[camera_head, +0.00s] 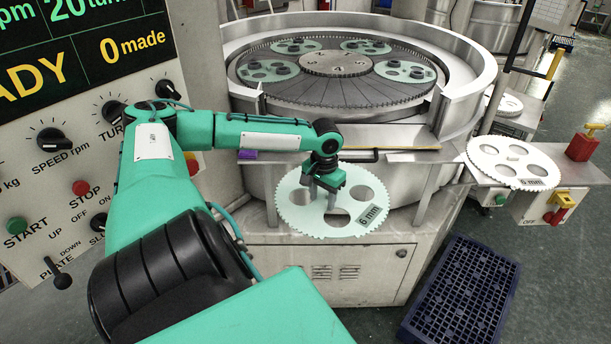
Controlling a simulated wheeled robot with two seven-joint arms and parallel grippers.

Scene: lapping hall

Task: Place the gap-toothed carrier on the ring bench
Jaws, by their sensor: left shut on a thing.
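My left gripper (331,193) is shut on a pale green toothed carrier (295,212) with round holes and a "6 mm" label. A white toothed carrier (486,150), also labelled "6 mm", lies on a metal bench (580,172) at the right. I cannot tell from here whether either carrier has a gap in its teeth. Which surface is the ring bench is not marked. My right gripper is not in view.
The lapping machine's round plate (300,90) bears several pale green carriers inside a raised metal rim (475,72). A control panel (60,165) stands at the left. A dark blue crate-like pallet (458,295) lies on the floor.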

